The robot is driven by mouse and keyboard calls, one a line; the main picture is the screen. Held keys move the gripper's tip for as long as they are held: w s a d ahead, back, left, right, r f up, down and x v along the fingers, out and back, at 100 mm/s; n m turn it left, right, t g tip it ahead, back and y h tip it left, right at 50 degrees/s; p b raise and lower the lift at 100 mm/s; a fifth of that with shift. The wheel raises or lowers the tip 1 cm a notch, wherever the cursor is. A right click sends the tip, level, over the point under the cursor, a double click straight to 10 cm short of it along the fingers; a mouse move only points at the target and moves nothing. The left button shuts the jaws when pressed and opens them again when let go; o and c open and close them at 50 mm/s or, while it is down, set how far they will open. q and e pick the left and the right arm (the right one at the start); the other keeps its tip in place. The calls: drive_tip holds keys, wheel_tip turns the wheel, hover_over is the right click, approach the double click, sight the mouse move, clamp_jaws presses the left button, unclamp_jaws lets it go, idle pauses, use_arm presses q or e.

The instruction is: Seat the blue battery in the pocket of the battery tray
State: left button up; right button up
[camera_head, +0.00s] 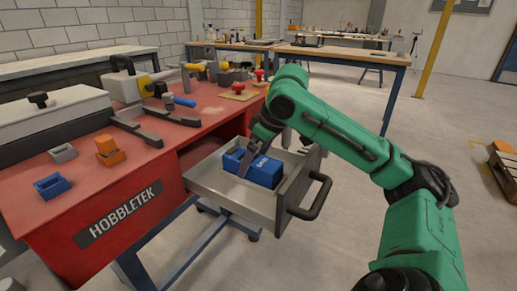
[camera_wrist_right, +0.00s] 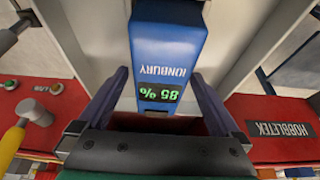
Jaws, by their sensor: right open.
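The blue battery (camera_head: 264,173) lies in the open grey drawer (camera_head: 222,184) of the red bench. In the right wrist view the battery (camera_wrist_right: 168,50) shows the word IONBURY and a green 85 % display. My right gripper (camera_head: 262,153) is over the battery. In the right wrist view its two fingers (camera_wrist_right: 160,88) are open, one on each side of the battery's display end, with a gap visible at each side. I cannot make out a separate battery tray or its pocket; the drawer floor under the battery is hidden. My left gripper is not in view.
The drawer's dark handle (camera_head: 310,198) sticks out at the front. The red bench (camera_head: 120,185) carries a blue holder (camera_head: 52,186), an orange block (camera_head: 109,150), tools and red knobs. Wooden tables (camera_head: 340,54) stand behind. Open floor lies to the right.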

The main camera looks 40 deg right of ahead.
use_arm(q)
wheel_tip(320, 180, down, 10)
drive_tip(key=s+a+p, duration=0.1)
drive_tip(key=p, duration=0.2)
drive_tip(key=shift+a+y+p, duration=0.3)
drive_tip(key=shift+p, duration=0.1)
use_arm(e)
drive_tip(key=v, duration=1.1)
drive_tip(key=shift+s+r, duration=0.2)
drive_tip(key=shift+r, duration=0.1)
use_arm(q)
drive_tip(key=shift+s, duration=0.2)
use_arm(e)
drive_tip(key=shift+d, duration=0.1)
